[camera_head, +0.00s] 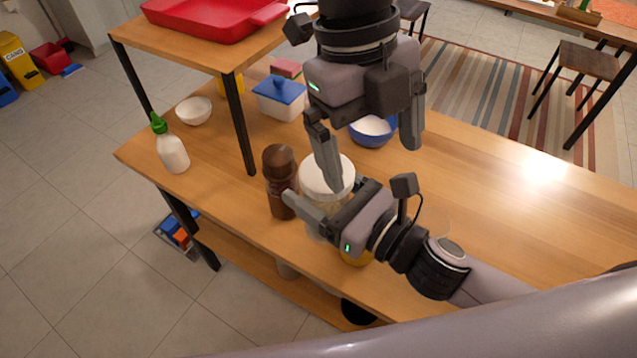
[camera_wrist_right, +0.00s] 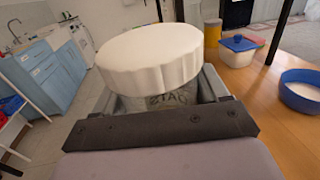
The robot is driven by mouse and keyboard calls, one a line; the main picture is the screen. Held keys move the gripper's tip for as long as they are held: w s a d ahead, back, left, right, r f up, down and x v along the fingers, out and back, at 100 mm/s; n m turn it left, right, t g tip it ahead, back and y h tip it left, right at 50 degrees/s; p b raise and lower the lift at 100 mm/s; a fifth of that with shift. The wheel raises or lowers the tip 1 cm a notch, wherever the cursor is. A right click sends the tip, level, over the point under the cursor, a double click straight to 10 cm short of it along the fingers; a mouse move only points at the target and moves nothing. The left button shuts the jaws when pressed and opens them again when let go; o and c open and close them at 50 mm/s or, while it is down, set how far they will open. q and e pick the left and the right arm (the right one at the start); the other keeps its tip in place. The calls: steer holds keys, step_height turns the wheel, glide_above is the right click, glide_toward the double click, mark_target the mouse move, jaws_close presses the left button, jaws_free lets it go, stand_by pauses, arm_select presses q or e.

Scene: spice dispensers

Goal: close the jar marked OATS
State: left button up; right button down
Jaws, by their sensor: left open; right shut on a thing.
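A clear jar with a white ridged lid (camera_head: 335,176) stands near the table's front edge. In the right wrist view, the lid (camera_wrist_right: 150,58) covers the jar's mouth, and dark lettering like OATS shows on the glass (camera_wrist_right: 172,101). I cannot tell whether the lid is fully seated. My right gripper (camera_head: 318,205) comes in low from the right and is shut on the jar's body below the lid. My left gripper (camera_head: 370,162) points down above the table. It is open and empty; one finger overlaps the lid in the head view, the other is clear to its right.
A brown bottle (camera_head: 281,180) stands just left of the jar. A blue bowl (camera_head: 374,135) and a blue-lidded container (camera_head: 279,98) are behind. A white bowl (camera_head: 194,111) and green-capped bottle (camera_head: 173,152) stand left. A raised shelf (camera_head: 190,50) holds a red tray (camera_head: 212,15). The right tabletop is clear.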

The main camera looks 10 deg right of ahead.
mark_target(326, 207)
arm_select(q)
steer(key=w+a, duration=0.1)
steer(key=w+a+r+n+t+y, duration=0.1)
steer(key=w+a+t+y, duration=0.1)
steer(key=w+a, duration=0.1)
steer(key=shift+r+n, duration=0.3)
steer(key=shift+s, duration=0.1)
steer(key=shift+f, duration=4.05)
